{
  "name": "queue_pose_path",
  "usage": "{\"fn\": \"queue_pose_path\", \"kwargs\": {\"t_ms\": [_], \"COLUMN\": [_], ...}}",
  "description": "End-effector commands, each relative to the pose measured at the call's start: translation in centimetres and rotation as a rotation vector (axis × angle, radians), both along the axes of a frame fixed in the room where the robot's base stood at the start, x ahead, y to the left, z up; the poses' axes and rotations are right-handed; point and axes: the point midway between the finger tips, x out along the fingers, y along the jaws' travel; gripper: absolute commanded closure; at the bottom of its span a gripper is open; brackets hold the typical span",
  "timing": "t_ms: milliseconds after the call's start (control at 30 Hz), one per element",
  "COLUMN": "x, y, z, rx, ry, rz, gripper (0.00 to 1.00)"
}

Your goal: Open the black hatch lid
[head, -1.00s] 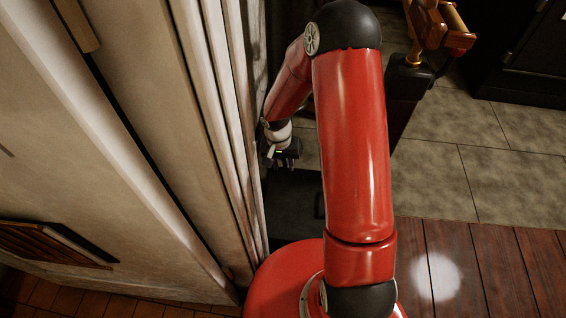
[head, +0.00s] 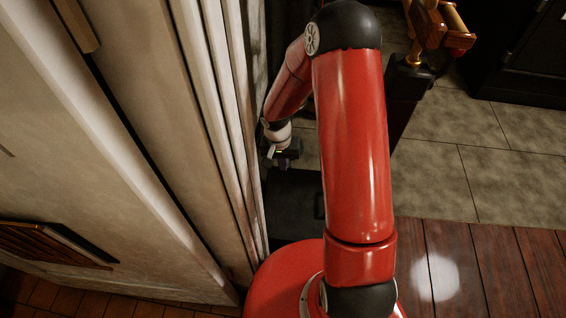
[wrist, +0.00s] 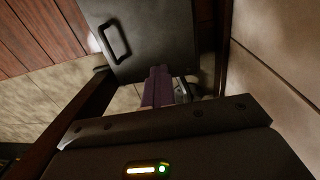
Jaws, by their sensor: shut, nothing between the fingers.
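The black hatch lid (head: 290,222) is a dark flat panel low down between the pale wall and my red arm. Its dark loop handle (head: 319,205) is partly hidden by my arm. In the wrist view the lid (wrist: 165,40) fills the top middle, with the handle (wrist: 115,42) near its left side. My gripper (head: 284,164) is above the far end of the lid. Its purple fingers (wrist: 159,72) are together and empty, with tips by the lid's lower edge in the wrist view, away from the handle. I cannot tell whether they touch the lid.
The pale panelled wall (head: 165,110) runs close along the left of my arm. A dark post with a wood and brass fitting (head: 437,28) stands beyond my arm. Stone tiles (head: 500,180) and wooden planks (head: 480,260) lie open at the right. A black cabinet (head: 525,65) is at the back right.

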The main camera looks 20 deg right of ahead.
Motion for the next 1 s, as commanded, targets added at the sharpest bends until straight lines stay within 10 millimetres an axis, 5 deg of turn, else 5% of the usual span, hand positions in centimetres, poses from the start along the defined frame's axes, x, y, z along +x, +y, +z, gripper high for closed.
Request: {"fn": "queue_pose_path", "kwargs": {"t_ms": [667,933,1000], "x": [0.00,0.00,0.00], "y": [0.00,0.00,0.00], "z": [0.00,0.00,0.00], "rx": [0.000,0.000,0.000], "ry": [0.000,0.000,0.000], "rz": [0.000,0.000,0.000], "gripper": [1.00,0.67,0.66]}}
